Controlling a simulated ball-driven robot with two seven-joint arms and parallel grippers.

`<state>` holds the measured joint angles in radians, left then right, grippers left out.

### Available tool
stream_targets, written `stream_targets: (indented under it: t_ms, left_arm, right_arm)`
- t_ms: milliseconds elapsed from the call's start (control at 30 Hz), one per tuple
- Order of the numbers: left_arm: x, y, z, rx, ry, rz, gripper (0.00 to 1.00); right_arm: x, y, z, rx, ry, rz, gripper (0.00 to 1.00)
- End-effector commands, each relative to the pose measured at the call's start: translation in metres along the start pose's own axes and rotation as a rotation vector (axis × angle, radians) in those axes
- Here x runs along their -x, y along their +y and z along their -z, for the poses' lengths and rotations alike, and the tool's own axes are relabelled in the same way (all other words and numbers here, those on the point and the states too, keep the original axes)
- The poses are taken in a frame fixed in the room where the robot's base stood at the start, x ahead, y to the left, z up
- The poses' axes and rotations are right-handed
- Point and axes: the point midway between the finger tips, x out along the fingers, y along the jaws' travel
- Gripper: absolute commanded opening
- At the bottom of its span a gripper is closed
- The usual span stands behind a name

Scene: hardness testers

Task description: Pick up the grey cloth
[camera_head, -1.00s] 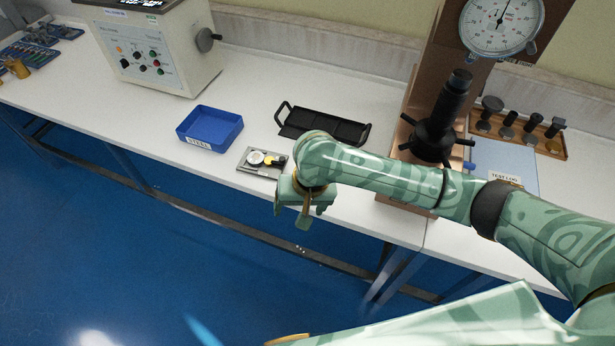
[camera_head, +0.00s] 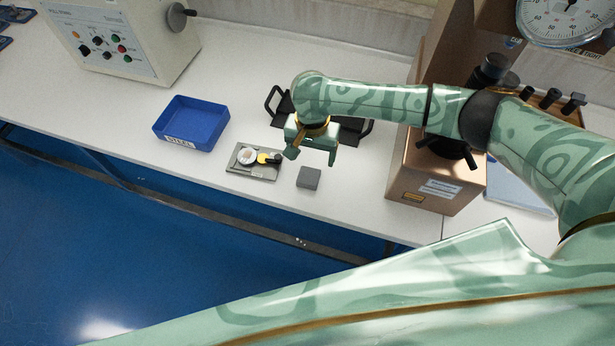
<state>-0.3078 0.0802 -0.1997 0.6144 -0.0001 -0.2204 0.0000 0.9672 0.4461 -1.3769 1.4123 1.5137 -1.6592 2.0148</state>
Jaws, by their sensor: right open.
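A small folded grey cloth (camera_head: 309,178) lies flat on the white bench, near its front edge. My right gripper (camera_head: 312,156) points down just behind the cloth in the picture, with its fingers apart and nothing between them. The cloth is clear of the fingers in the picture; the exact height of the gripper above the bench is hard to tell. My left gripper is out of view.
A grey tray (camera_head: 237,168) with small round pieces lies left of the cloth. A blue bin (camera_head: 190,142) labelled STEEL stands further left. A black handled tray (camera_head: 352,139) is partly hidden behind my gripper. A brown hardness tester (camera_head: 420,190) stands to the right.

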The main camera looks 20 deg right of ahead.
Motion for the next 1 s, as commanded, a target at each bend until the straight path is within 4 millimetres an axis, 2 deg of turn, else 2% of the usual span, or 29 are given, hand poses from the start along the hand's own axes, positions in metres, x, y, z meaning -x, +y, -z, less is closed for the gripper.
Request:
stream_targets:
  t_ms: [33, 100, 400, 633, 733, 900, 933, 1000]
  left_arm:
    - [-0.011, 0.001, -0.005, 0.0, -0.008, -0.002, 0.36]
    - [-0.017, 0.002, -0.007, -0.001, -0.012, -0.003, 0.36]
    - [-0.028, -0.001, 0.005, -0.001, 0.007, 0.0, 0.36]
    - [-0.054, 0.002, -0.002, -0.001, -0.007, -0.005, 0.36]
    - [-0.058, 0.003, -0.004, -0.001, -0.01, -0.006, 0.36]
    - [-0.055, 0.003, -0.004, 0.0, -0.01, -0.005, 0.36]
    - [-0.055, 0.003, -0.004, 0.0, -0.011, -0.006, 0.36]
    - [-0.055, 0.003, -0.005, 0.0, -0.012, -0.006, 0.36]
  right_arm:
    - [-0.019, 0.0, 0.0, 0.0, -0.003, -0.002, 0.76]
    - [-0.031, 0.0, 0.0, 0.0, -0.002, -0.001, 0.76]
    - [-0.053, -0.002, 0.0, 0.002, 0.0, 0.001, 0.76]
    - [-0.093, -0.005, 0.002, 0.001, -0.001, -0.002, 0.76]
    - [-0.1, -0.006, 0.002, 0.002, 0.0, 0.0, 0.76]
    - [-0.097, -0.006, 0.002, 0.002, 0.001, 0.002, 0.76]
    - [-0.097, -0.006, 0.002, 0.002, 0.001, 0.002, 0.74]
    - [-0.097, -0.006, 0.002, 0.002, 0.001, 0.002, 0.54]
